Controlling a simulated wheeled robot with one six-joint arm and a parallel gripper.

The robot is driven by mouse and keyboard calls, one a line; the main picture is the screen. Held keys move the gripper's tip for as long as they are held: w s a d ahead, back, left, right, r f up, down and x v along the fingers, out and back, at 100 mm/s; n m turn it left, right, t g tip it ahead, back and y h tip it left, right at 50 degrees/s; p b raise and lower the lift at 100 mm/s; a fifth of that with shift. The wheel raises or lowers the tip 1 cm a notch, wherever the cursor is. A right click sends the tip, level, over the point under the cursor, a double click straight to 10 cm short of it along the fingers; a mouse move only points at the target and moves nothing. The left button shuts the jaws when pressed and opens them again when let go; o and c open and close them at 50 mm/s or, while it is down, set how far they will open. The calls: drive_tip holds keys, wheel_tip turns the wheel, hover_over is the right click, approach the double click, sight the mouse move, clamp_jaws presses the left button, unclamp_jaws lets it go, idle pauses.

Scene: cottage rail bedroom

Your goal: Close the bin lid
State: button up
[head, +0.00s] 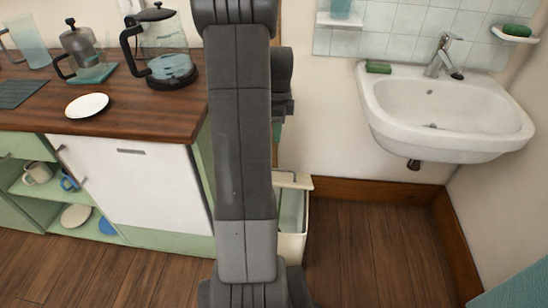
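A cream bin (303,222) stands on the floor to the right of the counter, against the wall. My arm hides its left part. Its top looks open, with a pale green inside showing below a thin rim or bar at the back. A narrow teal strip above it, next to my arm, may be a raised lid, but I cannot tell. My arm runs upright through the middle of the view. My gripper's fingers do not show.
A wooden counter (135,118) with a kettle (160,40), a glass pot (78,48) and a white plate (87,105) is at left, above a white door (130,185) and open shelves. A white sink (440,115) hangs at right. The floor (375,240) below it is clear.

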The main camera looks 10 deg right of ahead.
drive_tip(key=f+b, duration=0.1)
drive_tip(key=f, duration=0.3)
drive_tip(key=s+f, duration=0.1)
drive_tip(key=f, duration=0.3)
drive_tip(key=f+b, duration=0.1)
drive_tip(key=f, duration=0.4)
drive_tip(key=shift+s+a+f+b, duration=0.1)
drive_tip(key=shift+s+a+b, duration=0.05)
drive_tip(key=shift+s+b, duration=0.15)
clamp_jaws()
